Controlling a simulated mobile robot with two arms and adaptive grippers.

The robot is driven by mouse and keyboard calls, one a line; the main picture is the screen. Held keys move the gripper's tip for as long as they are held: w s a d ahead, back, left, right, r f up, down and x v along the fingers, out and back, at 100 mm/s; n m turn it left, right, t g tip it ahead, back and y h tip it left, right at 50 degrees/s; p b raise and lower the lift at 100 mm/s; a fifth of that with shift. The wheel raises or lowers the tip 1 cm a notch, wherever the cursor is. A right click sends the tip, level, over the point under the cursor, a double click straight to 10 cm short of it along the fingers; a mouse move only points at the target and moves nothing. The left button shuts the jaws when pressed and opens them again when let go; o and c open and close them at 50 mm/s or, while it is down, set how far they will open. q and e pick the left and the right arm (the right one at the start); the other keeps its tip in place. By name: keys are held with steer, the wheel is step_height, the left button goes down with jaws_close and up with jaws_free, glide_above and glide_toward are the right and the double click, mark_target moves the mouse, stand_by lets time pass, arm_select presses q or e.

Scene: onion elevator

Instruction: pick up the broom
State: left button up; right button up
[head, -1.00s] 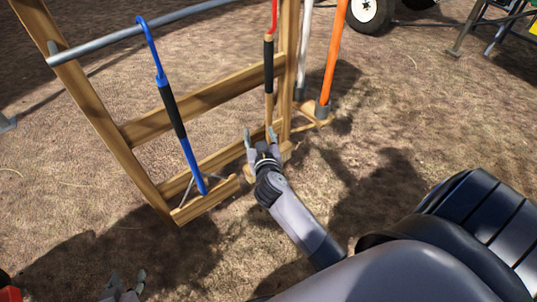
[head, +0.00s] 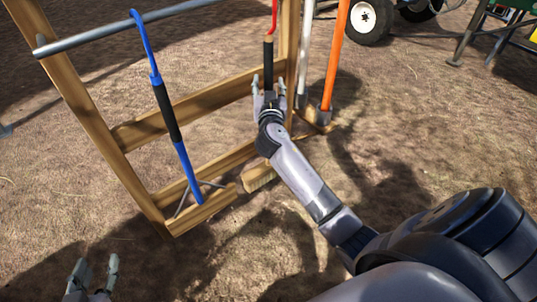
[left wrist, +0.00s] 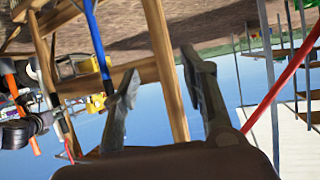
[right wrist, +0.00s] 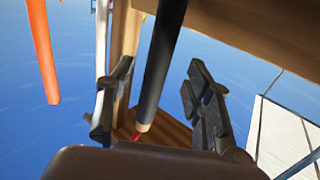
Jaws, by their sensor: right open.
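The broom (head: 268,50) hangs upright on the wooden rack, with a red hook end, a black grip and a wooden head low down. In the right wrist view the black grip (right wrist: 162,62) passes between the spread fingers (right wrist: 160,100), with visible gaps on both sides. My arm hides part of the lower handle. My left gripper (head: 96,267) is low at the front left, open and empty; its fingers (left wrist: 160,80) are apart in the left wrist view.
A blue-handled tool (head: 164,105) with a wide wooden head hangs left on the rack's grey bar (head: 85,42). White (head: 304,60) and orange (head: 337,55) handles stand close right of the broom. A wheel (head: 368,20) is behind. Front ground is clear.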

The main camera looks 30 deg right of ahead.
mark_target(268, 77)
steer(key=x, duration=0.5)
steer(key=shift+b, duration=0.4)
steer(key=shift+w+d, duration=0.15)
steer(key=shift+w, duration=0.1)
arm_select(q)
steer(key=r, duration=0.1)
steer(key=w+r+t, duration=0.1)
steer(key=w+d+r+t, duration=0.1)
steer(key=shift+r+h, duration=0.4)
arm_select(e)
jaws_close()
steer(key=shift+r, duration=0.1)
